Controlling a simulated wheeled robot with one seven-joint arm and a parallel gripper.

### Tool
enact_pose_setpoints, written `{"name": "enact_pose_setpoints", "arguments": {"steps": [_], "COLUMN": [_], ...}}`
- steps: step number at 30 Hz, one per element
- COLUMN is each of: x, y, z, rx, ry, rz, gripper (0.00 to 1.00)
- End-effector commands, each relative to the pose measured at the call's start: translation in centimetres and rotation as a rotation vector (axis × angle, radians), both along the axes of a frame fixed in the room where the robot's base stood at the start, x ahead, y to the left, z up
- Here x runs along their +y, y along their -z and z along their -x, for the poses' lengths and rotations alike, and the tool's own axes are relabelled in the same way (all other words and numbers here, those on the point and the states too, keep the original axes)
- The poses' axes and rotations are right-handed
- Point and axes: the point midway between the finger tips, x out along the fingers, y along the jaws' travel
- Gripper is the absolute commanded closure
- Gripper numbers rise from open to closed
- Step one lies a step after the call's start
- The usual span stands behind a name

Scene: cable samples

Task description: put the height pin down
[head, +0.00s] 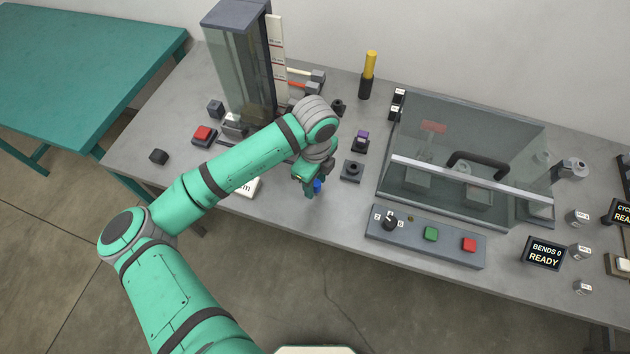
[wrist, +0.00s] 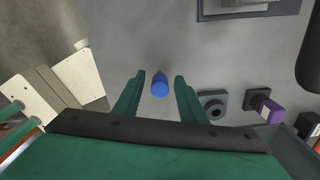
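A short blue pin (head: 318,185), which I take as the height pin, is at my gripper (head: 311,189) over the front part of the grey bench. In the wrist view the blue pin (wrist: 160,85) shows between the two green fingers of my gripper (wrist: 160,77). A gap shows on each side of the pin, so the fingers are apart and not closed on it. The pin appears upright on the bench, but its foot is hard to see. A dark square socket block (head: 352,171) with a round hole stands to the right.
A purple-topped piece (head: 361,138) sits in another dark block behind the socket. A clear-covered box (head: 460,150) and a control panel (head: 425,237) stand to the right. A white card (head: 247,187) lies left of my gripper. A tall clear column (head: 238,65) stands behind.

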Motion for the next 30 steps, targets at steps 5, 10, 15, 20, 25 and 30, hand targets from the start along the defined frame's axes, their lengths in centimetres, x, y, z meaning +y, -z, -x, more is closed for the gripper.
{"name": "enact_pose_setpoints", "arguments": {"steps": [5, 10, 15, 20, 25, 30], "x": [0.0, 0.0, 0.0, 0.0, 0.0, 0.0], "y": [-1.3, -4.3, -7.8, -10.4, -11.9, -12.4], "z": [-0.1, -0.1, -0.1, -0.1, 0.0, 0.0], "rx": [-0.002, -0.004, -0.004, -0.002, -0.001, -0.001], "ry": [0.001, 0.001, 0.001, 0.001, 0.001, 0.0], "rz": [0.0, 0.0, 0.0, 0.0, 0.001, 0.001], "gripper": [0.63, 0.63, 0.63, 0.63, 0.63, 0.63]}}
